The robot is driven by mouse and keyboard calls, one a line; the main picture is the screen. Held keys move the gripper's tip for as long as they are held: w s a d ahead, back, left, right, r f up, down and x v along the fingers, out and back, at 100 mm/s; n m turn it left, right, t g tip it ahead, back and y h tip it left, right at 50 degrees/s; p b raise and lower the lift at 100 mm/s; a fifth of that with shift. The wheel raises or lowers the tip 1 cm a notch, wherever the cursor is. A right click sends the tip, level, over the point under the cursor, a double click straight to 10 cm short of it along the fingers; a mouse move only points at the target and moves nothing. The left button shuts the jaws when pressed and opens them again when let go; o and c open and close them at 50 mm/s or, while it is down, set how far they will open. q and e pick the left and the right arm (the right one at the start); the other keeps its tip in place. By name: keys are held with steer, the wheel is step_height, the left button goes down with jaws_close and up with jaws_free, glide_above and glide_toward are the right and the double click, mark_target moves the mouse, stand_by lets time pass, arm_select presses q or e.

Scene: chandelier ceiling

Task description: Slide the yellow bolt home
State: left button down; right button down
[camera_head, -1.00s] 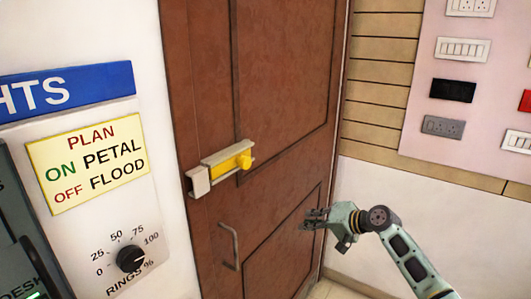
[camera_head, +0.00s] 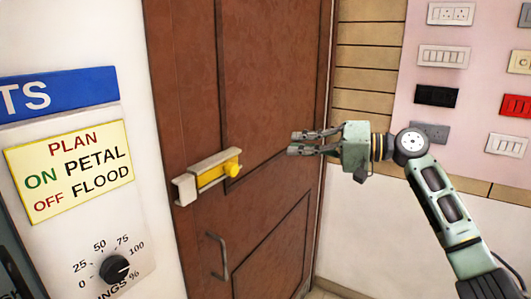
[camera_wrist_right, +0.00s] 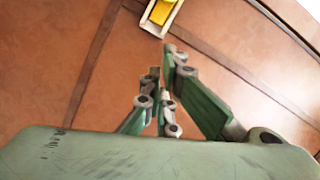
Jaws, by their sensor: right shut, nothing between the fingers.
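The yellow bolt (camera_head: 211,176) lies in a pale metal housing on the brown door (camera_head: 265,100), with its round yellow knob (camera_head: 233,168) at the right end. A pale keeper block (camera_head: 186,190) sits at the housing's left end. I cannot tell whether the bolt's tip is inside it. My right gripper (camera_head: 293,143) is shut and empty, to the right of the knob and slightly higher in the picture, apart from it. In the right wrist view, the yellow bolt (camera_wrist_right: 160,12) shows at the top edge, beyond the fingers (camera_wrist_right: 164,72). My left gripper is out of view.
A metal pull handle (camera_head: 218,256) is below the bolt. A wall panel with a black dial (camera_head: 116,268) and a yellow sign (camera_head: 70,170) stands at left. A pink switch board (camera_head: 470,85) is at right, behind my arm. The space between gripper and knob looks clear.

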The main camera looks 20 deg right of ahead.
mark_target(223, 163)
steer(key=w+a+f+p, duration=0.1)
steer(key=w+a+p, duration=0.1)
steer(key=a, duration=0.3)
steer(key=w+a+f+p, duration=0.1)
steer(key=a+p, duration=0.2)
steer(key=a, duration=0.2)
steer(key=shift+w+a+f+p, duration=0.2)
steer(key=shift+w+f+p, duration=0.1)
steer(key=shift+w, duration=0.1)
steer(key=s+a+p, duration=0.1)
steer(key=a, duration=0.1)
steer(key=s+a, duration=0.2)
steer(key=shift+s+a+r+p, duration=0.1)
steer(key=shift+s+p, duration=0.05)
steer(key=shift+p, duration=0.2)
steer(key=shift+s+a, duration=0.2)
steer(key=shift+a, duration=0.05)
steer(key=shift+w+d, duration=0.1)
